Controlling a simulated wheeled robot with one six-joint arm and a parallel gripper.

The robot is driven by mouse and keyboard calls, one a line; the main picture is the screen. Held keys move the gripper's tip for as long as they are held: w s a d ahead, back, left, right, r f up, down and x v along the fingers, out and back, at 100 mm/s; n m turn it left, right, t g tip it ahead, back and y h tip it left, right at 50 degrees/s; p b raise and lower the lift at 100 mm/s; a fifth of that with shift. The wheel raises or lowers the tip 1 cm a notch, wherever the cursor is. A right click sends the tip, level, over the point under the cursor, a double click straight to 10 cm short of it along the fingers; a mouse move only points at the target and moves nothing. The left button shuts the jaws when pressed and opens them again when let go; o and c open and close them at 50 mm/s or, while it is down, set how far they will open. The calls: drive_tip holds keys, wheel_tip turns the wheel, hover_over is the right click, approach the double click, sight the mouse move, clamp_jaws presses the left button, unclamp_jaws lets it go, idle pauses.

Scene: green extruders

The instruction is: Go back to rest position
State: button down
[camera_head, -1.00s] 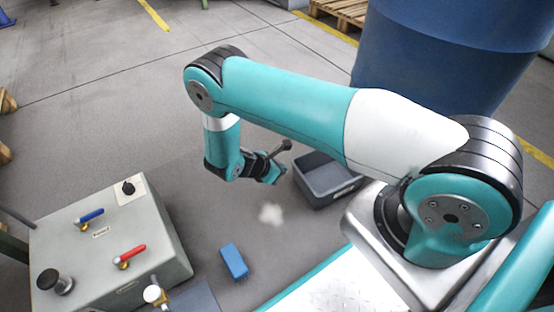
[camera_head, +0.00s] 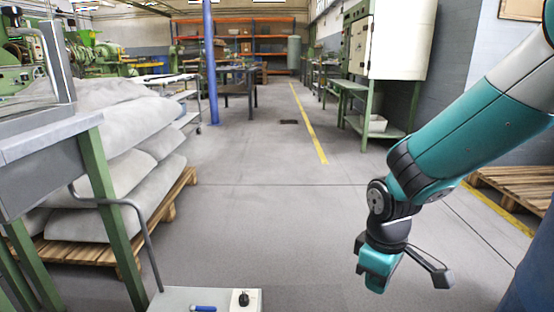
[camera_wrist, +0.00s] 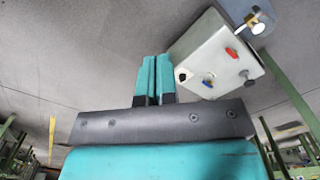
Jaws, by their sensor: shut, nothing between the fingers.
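My gripper (camera_head: 376,278) hangs at the end of my teal arm, right of the middle in the head view, over bare grey floor. In the wrist view its two teal fingers (camera_wrist: 154,78) lie close together with nothing between them. It is shut and empty. The arm is bent, with its wrist pointing downward. No object touches the gripper.
A grey control box (camera_wrist: 205,52) shows beside the fingers in the wrist view; its top edge shows in the head view (camera_head: 175,299). Sacks (camera_head: 125,140) on a pallet stand left. A wooden pallet (camera_head: 510,186) lies right. The middle aisle is clear.

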drive_tip(key=s+a+r+m+y+p, duration=0.2)
drive_tip(key=s+a+r+y+p, duration=0.15)
drive_tip(key=s+r, duration=1.4)
wheel_tip(320, 180, up, 37)
drive_tip(key=p, duration=3.7)
drive_tip(key=shift+r+m+y, duration=0.15)
drive_tip(key=shift+m+y, duration=0.15)
drive_tip(key=shift+y, duration=0.15)
drive_tip(key=shift+s, duration=0.1)
